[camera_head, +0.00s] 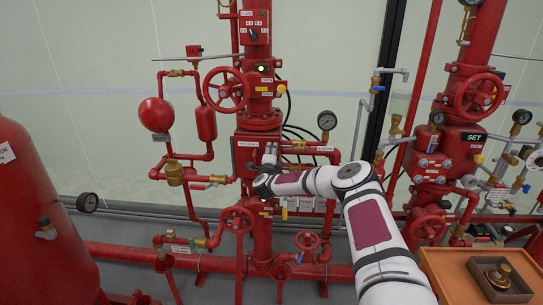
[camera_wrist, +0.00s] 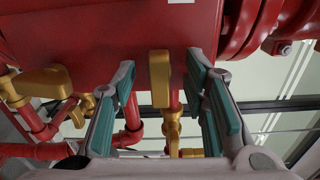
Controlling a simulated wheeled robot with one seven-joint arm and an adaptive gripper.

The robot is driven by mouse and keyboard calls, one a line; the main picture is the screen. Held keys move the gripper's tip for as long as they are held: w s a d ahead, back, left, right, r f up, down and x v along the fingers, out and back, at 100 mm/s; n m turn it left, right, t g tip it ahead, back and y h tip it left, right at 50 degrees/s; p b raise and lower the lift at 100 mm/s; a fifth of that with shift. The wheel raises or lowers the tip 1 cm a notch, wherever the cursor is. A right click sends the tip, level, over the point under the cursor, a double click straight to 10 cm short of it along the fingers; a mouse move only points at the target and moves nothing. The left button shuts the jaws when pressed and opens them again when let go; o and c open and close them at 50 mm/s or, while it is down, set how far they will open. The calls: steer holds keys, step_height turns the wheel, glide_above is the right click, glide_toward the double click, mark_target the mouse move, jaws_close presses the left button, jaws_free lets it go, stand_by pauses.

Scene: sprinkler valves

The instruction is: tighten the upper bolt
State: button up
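My gripper (camera_head: 269,152) is in front of the red valve box (camera_head: 245,146) of the left sprinkler station. In the wrist view my gripper (camera_wrist: 162,66) is open, with teal pads on both fingers. A flat gold-coloured part (camera_wrist: 160,82) on the red body (camera_wrist: 95,35) lies between the fingers in the picture, with gaps on both sides. I cannot tell how deep it is between them. No part can be clearly made out as the upper bolt; my gripper and wrist cover part of the box front in the head view.
A red handwheel (camera_head: 226,90) is above the box and another (camera_head: 237,220) below it. A gauge (camera_head: 326,121) and a brass-fitted pipe (camera_head: 318,150) stand close on the right. An orange table (camera_head: 455,270) with a dark tray is at lower right.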

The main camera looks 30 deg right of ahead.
steer(key=shift+s+a, duration=0.1)
steer(key=shift+s, duration=0.05)
steer(key=p+v, duration=0.3)
steer(key=v, duration=0.2)
steer(key=shift+s+a, duration=0.2)
steer(key=shift+s, duration=0.1)
stand_by(0.4)
